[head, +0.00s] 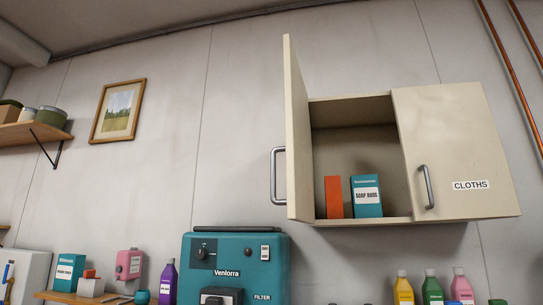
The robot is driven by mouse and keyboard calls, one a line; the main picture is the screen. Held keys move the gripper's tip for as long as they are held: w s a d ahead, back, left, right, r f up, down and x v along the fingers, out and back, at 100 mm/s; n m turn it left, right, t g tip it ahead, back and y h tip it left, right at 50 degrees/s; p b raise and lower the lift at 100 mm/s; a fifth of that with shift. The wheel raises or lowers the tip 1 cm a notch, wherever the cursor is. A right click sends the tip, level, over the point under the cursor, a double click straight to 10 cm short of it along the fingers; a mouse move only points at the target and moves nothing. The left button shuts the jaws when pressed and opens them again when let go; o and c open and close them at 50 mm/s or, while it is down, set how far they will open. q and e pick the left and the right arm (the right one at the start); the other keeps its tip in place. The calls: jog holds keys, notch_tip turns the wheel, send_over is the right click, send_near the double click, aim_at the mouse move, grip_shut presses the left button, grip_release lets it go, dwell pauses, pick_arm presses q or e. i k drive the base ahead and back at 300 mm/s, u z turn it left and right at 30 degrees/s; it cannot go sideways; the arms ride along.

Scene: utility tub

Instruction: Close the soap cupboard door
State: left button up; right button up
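The wall cupboard (360,210) hangs at the right of the head view. Its left door, the soap cupboard door (297,130), stands wide open and juts out from the wall toward me. A grey bar handle (276,175) is on the outer, left side of that door. Inside the open half stand an orange box (333,197) and a teal soap bars box (366,196). The right door, labelled CLOTHS (465,150), is shut and has its own bar handle (427,187). Neither of my grippers shows in the head view.
A teal Venlorra machine (232,262) stands below and left of the open door. Several coloured bottles (431,287) stand below the cupboard. A shelf (35,130) and a framed picture (118,110) are on the wall at left. Copper pipes (515,75) run at far right.

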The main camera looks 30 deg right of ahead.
aim_at(300, 202)
jog(key=u, duration=0.9)
jog(key=i, duration=0.95)
jog(key=z, duration=2.65)
